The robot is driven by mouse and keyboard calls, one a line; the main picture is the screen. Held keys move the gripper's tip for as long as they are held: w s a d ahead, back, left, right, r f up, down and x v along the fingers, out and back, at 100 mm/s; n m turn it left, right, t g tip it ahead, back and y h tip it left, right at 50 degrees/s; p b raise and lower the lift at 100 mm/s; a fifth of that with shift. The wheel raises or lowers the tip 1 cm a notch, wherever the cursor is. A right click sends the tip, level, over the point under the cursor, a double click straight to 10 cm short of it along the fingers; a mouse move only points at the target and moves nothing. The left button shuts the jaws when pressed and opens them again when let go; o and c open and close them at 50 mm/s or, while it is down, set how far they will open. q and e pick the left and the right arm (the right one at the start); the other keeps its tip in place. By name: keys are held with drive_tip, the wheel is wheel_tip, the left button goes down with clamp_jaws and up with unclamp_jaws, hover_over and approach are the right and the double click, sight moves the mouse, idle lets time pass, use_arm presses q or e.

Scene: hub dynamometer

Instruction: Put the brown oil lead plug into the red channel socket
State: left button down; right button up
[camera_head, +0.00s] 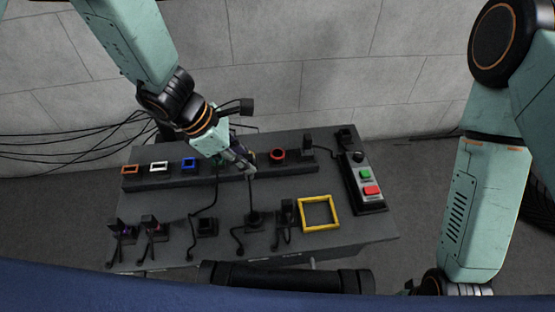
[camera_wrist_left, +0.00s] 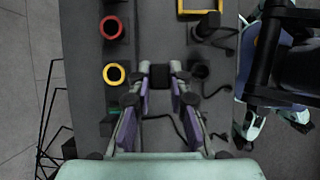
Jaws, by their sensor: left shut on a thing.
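My left gripper (camera_head: 247,168) is over the middle of the bench, just in front of the socket row. It is shut on a dark plug (camera_wrist_left: 160,76), which shows between the fingertips in the left wrist view. No brown marking on the plug can be made out. A lead hangs from it toward the bench front. The red channel socket (camera_head: 278,155), a red ring on a dark block, is right of the gripper. It also shows in the left wrist view (camera_wrist_left: 111,27), apart from the plug.
A yellow ring socket (camera_wrist_left: 114,74) is beside the left gripper. Orange (camera_head: 130,170), white (camera_head: 159,167) and blue (camera_head: 189,163) sockets are farther left. Other plugs with leads stand along the front. A yellow square frame (camera_head: 335,214) and a button box (camera_head: 366,208) are at right.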

use_arm(q)
drive_tip(key=shift+s, duration=0.15)
drive_tip(key=w+d+p, duration=0.1)
drive_tip(key=d, duration=0.6)
drive_tip(key=shift+w+d, duration=0.2)
idle(1.0)
drive_tip(key=shift+w+f+p, duration=0.1)
drive_tip(key=shift+w+p, duration=0.05)
drive_tip(key=shift+p, duration=0.15)
drive_tip(key=w+a+p, duration=0.1)
drive_tip(key=w+p, duration=0.2)
drive_tip(key=w, duration=0.4)
drive_tip(key=shift+w+a, duration=0.2)
drive_tip(key=shift+a, duration=0.05)
idle(0.6)
